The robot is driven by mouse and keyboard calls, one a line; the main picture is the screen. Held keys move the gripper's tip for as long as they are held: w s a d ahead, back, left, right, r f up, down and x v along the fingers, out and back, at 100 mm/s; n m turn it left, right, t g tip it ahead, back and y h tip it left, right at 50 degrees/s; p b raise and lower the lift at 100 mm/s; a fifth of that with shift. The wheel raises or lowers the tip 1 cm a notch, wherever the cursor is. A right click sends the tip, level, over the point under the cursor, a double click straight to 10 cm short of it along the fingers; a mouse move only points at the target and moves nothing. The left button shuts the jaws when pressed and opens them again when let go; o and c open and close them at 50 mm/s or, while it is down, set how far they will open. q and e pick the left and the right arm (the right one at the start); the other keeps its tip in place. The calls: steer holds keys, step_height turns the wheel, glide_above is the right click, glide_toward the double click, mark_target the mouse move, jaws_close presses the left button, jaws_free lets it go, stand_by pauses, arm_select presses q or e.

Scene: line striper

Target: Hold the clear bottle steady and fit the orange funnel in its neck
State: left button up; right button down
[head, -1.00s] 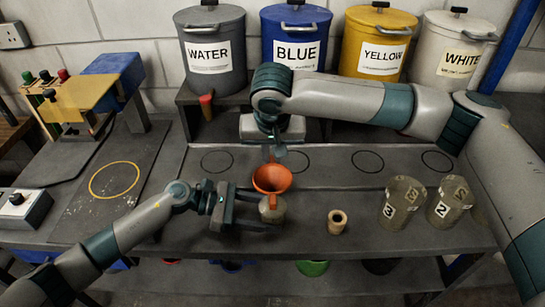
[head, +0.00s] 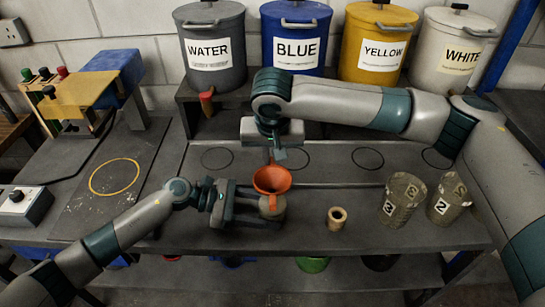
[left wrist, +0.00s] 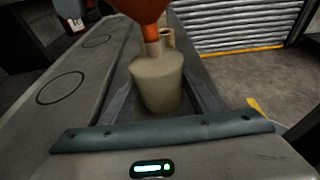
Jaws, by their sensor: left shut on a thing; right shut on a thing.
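The clear bottle (head: 273,209) stands upright on the bench and looks cloudy tan. My left gripper (head: 268,216) is shut on its body from the left; its fingers also flank the bottle (left wrist: 157,84) in the left wrist view. The orange funnel (head: 272,181) is upright, directly above the bottle. My right gripper (head: 279,158) is shut on the funnel's far rim from above. In the left wrist view the funnel's narrow spout (left wrist: 151,34) reaches down to the bottle's neck. I cannot tell whether the spout tip is inside the neck.
A hollow tan cylinder (head: 337,218) stands right of the bottle. Two numbered cups, one marked 3 (head: 400,199) and one marked 2 (head: 449,198), stand further right. Labelled buckets, including the blue one (head: 296,40), line the back shelf. Bench between bottle and cylinder is clear.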

steer(key=shift+f, duration=0.3)
stand_by(0.6)
steer(key=shift+f, duration=0.8)
steer(key=c, duration=1.7)
jaws_free()
steer(key=shift+o, duration=0.3)
steer(key=shift+r, duration=0.1)
steer(key=shift+v, duration=3.95)
arm_select(q)
steer(key=o, duration=0.9)
